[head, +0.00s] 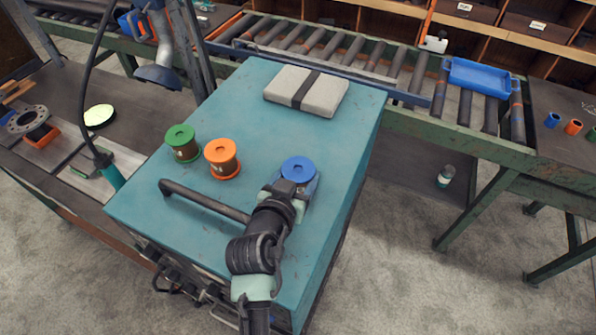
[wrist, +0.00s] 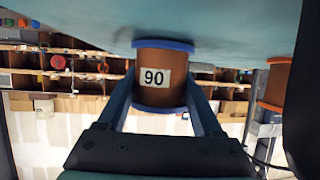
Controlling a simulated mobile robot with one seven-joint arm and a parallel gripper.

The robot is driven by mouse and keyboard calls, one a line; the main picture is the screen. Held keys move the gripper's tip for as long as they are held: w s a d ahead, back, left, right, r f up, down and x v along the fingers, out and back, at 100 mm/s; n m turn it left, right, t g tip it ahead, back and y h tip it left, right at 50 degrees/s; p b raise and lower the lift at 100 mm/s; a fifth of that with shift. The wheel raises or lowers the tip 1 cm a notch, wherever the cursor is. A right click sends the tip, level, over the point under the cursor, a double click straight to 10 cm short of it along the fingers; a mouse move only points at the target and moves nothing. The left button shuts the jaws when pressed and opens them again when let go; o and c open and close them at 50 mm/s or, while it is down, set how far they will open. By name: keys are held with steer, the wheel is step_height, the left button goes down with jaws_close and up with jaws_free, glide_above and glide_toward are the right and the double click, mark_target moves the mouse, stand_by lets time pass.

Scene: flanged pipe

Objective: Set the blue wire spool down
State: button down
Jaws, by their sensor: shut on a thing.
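The blue wire spool (head: 298,169) has blue end flanges, and in the wrist view its brown wound body (wrist: 150,60) carries a white "90" label. My gripper (head: 293,188) is shut on it, with one finger on each side of the body in the wrist view. The spool is upright at the right part of the teal cabinet top (head: 255,110). In the wrist view, which looks inverted, its flange meets the teal surface or is very close to it; I cannot tell whether they touch.
A green spool (head: 182,143) and an orange spool (head: 222,158) stand to the left on the cabinet top. A dark bar handle (head: 205,202) lies left of my gripper. A grey strapped pack (head: 306,91) lies at the back. The surface between pack and spools is clear.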

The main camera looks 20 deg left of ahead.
steer(key=shift+w+r, duration=0.1)
steer(key=shift+c, duration=0.2)
jaws_free()
steer(key=shift+f, duration=0.2)
steer(key=shift+r, duration=0.15)
steer(key=shift+s, duration=0.45)
steer(key=b+v, duration=0.3)
steer(key=v, duration=0.8)
steer(key=shift+s+d+r, duration=0.1)
steer(key=shift+r, duration=0.05)
